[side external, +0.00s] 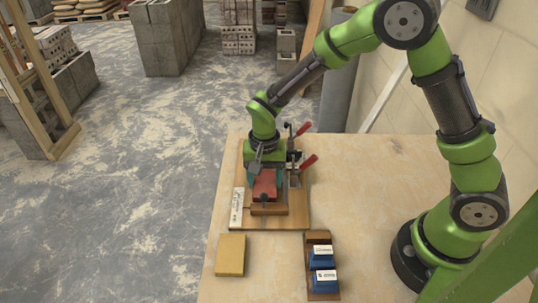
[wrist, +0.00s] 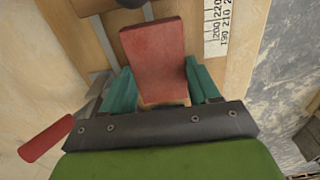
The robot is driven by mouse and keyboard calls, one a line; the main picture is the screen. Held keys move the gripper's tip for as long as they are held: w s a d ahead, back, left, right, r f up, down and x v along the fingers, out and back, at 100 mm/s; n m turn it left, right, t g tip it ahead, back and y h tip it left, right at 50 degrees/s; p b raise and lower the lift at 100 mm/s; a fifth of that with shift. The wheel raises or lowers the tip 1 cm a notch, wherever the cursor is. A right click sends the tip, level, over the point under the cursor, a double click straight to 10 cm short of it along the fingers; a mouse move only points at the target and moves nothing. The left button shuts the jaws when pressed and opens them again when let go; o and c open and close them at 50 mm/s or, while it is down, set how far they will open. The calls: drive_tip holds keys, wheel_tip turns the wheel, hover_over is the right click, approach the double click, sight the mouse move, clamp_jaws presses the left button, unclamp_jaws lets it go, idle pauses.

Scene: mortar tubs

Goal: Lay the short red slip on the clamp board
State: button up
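The short red slip (side external: 264,186) is a flat red block over the middle of the clamp board (side external: 297,217). In the wrist view the red slip (wrist: 155,52) lies between the teal fingers of my gripper (wrist: 162,88), which meet its two long edges. My gripper (side external: 265,178) points down, shut on the slip. The clamp board is wooden, with a brown stop block (side external: 268,209) at its near side and a white ruler (side external: 237,208) at its left. I cannot tell whether the slip's underside touches the board.
Clamps with red handles (side external: 309,161) stand at the board's right, close to my gripper; one handle (wrist: 46,139) shows in the wrist view. A yellow block (side external: 231,254) and a brown rack (side external: 318,237) with blue labelled pieces (side external: 322,257) lie nearer. The right tabletop (side external: 355,190) is clear.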

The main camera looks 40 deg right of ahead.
sight(265, 181)
drive_tip(key=shift+o, duration=0.8)
wheel_tip(265, 181, up, 12)
drive_tip(key=r, duration=0.1)
drive_tip(key=s+d+r+n+t+y, duration=0.1)
drive_tip(key=s+d+r+n+t, duration=0.1)
drive_tip(key=s+r, duration=0.3)
drive_tip(key=s+d+r+n+t+y, duration=0.1)
drive_tip(key=s+d+r+n+t, duration=0.2)
drive_tip(key=s, duration=0.8)
drive_tip(key=shift+d+r+t, duration=0.95)
drive_tip(key=shift+d+t, duration=0.15)
